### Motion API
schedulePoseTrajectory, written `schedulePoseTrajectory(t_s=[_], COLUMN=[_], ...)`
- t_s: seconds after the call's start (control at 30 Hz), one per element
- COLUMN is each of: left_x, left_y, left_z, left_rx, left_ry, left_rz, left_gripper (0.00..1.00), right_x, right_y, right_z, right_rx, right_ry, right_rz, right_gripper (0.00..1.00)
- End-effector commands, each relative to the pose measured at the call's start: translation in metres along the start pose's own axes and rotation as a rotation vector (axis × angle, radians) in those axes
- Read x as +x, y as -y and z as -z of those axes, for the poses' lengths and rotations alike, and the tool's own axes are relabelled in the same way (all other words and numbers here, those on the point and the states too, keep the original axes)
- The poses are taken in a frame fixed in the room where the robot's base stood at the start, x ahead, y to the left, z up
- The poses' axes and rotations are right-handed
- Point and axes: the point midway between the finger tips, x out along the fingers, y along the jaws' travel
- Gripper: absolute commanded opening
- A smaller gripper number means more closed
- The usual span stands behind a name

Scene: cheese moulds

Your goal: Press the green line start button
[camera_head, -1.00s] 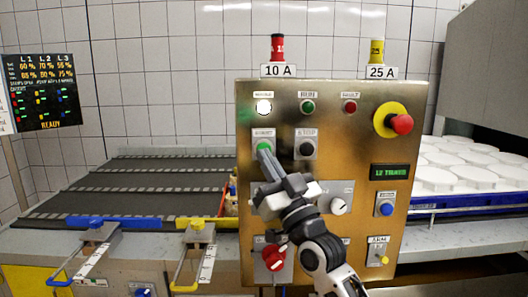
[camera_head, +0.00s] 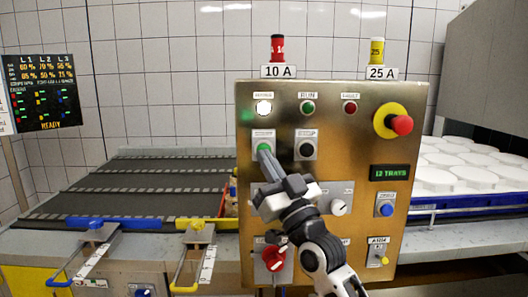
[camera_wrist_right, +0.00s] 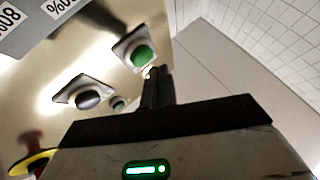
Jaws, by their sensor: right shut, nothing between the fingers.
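The green start button (camera_head: 264,147) sits on a light plate at the upper left of the brass control panel (camera_head: 340,110). My right gripper (camera_head: 264,151) is shut and empty, its fingertips at the lower edge of the button and partly covering it in the head view. In the right wrist view the green button (camera_wrist_right: 142,55) shows just beyond the shut fingertips (camera_wrist_right: 151,73); whether they touch it I cannot tell. My left gripper does not show.
A black button (camera_head: 307,150) is right of the green one. A red-capped emergency stop (camera_head: 401,125) is at the panel's upper right. A red rotary switch (camera_head: 273,258) is below my right arm. A dark conveyor (camera_head: 140,185) lies left; white round moulds (camera_head: 440,178) stand right.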

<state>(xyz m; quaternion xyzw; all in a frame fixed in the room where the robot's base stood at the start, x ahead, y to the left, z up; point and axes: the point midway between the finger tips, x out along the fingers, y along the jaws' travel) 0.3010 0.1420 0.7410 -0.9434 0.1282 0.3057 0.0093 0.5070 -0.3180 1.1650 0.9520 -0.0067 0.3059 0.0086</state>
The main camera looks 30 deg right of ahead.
Motion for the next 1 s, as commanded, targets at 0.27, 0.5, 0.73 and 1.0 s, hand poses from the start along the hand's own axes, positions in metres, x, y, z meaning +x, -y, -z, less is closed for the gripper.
schedulePoseTrajectory(t_s=[0.27,0.5,0.73,1.0], left_x=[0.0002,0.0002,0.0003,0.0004], left_y=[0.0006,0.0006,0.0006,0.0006], left_z=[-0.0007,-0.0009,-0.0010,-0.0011], left_rx=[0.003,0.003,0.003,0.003], left_ry=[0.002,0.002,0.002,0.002], left_rz=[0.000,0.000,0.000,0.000], left_gripper=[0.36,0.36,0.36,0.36], right_x=[0.0000,0.0000,0.0001,0.0051], right_y=[0.0000,0.0000,0.0000,-0.0035], right_z=[0.0000,0.0000,0.0000,-0.0035], right_rx=[0.000,0.000,0.000,-0.001], right_ry=[0.000,0.000,0.000,0.000], right_rz=[0.000,0.000,0.000,0.001], right_gripper=[0.00,0.00,0.00,0.00])
